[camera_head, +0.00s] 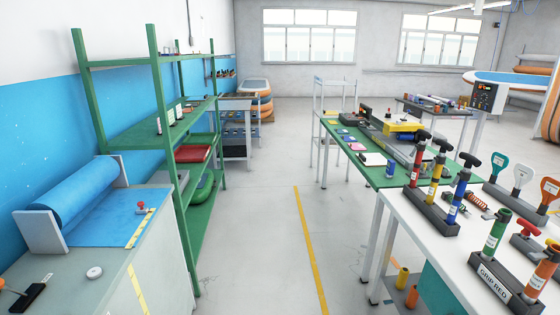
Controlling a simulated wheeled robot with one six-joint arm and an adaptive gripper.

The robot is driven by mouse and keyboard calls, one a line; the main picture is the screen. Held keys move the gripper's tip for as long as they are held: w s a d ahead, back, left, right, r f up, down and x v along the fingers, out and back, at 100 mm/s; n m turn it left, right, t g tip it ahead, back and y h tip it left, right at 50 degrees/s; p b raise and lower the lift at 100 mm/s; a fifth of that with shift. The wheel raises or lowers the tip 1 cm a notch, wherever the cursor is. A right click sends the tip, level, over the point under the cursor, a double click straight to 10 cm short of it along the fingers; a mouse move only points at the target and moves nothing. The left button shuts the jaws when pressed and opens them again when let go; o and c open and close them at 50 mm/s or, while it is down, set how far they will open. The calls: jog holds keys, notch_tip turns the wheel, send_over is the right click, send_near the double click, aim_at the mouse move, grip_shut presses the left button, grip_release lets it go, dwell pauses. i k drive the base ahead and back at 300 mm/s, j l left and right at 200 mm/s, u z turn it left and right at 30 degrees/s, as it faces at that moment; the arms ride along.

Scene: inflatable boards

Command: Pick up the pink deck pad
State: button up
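A green-topped table (365,158) stands right of the middle, some way ahead. Several small flat coloured pads lie near its left edge, among them a pink one (348,139) that looks like the pink deck pad. It is small and far off, so its details are hard to tell. My gripper and arm are not in view.
A white table (425,235) with pump handles in holders stands at the near right. A grey bench (125,265) with a blue roll (75,197) is at the near left, with a green shelf rack (166,120) beyond. Open floor (262,200) runs between, with a yellow line.

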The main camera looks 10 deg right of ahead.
aim_at(355, 146)
jog(key=i+z, duration=0.15)
jog(key=i, duration=1.55)
jog(key=i+z, duration=0.2)
jog(key=i, duration=0.25)
jog(key=i+j+z, duration=0.15)
jog(key=i, duration=0.25)
jog(key=i+j+z, duration=0.2)
jog(key=i, duration=0.25)
jog(key=i+j+z, duration=0.3)
jog(key=i+j, duration=0.15)
jog(key=i+j+z, duration=0.1)
jog(key=i+j, duration=0.15)
jog(key=j, duration=0.15)
jog(key=i+j+z, duration=0.1)
jog(key=j, duration=0.3)
jog(key=i+j+z, duration=0.15)
jog(key=i+j, duration=0.15)
